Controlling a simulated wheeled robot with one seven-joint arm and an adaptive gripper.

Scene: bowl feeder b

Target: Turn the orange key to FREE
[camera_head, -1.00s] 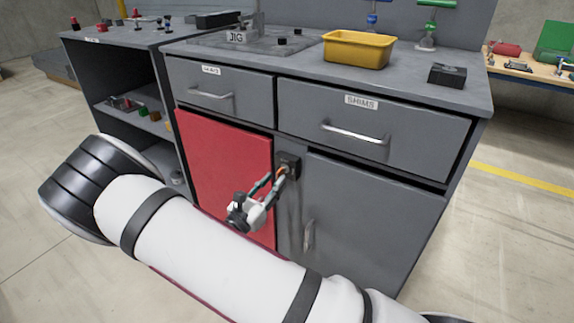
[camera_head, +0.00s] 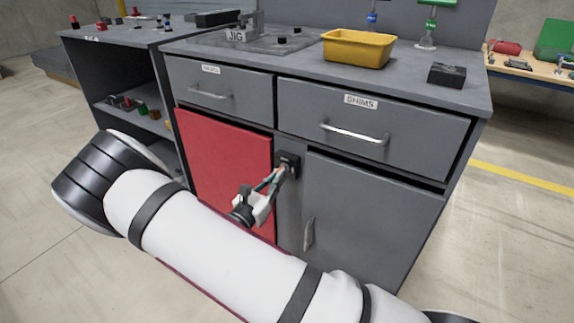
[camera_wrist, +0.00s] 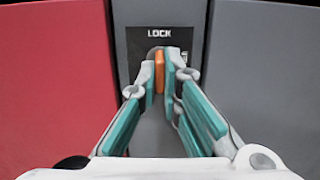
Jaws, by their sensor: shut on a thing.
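The orange key (camera_wrist: 159,72) sits upright in the dark lock plate (camera_wrist: 158,42) in the wrist view, below the word LOCK. My gripper (camera_wrist: 159,80) has its teal-padded fingers on either side of the key, shut on it. In the head view my gripper (camera_head: 281,171) reaches the dark lock plate (camera_head: 289,160) on the post between the red door and the grey door; the key is mostly hidden there. The rest of the plate's lettering is covered by the fingers, so I cannot read FREE.
The red door (camera_head: 222,165) is left of the lock, and the grey door (camera_head: 370,215) with its handle (camera_head: 308,233) is right. Two drawers are above; the right one is labelled SHIMS (camera_head: 361,101). A yellow bin (camera_head: 357,50) stands on top.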

